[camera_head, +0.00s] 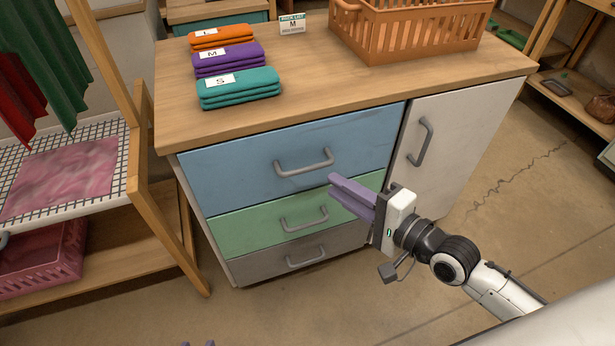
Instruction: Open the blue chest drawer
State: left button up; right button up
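The blue drawer (240,171) is the top drawer of the chest. It is shut, its front level with the drawers below. Its grey bar handle (304,168) is in plain view. My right gripper (334,186) has purple fingers and comes in from the right, in front of the chest and just right of and below that handle. Its two fingers show as separate, with a narrow gap in this view, and nothing is between them. It is apart from the handle.
A green drawer (240,232) and a grey drawer (262,266) lie below. A white door (460,135) is at right. Folded towels (238,92) and an orange crate (440,32) sit on the wooden top (330,90). A wooden rack (165,195) stands at left. The floor in front is clear.

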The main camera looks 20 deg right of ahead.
aim_at(308, 167)
jog(key=b+x, duration=0.2)
jog(key=x, duration=0.8)
jog(key=shift+f, duration=0.1)
grip_shut()
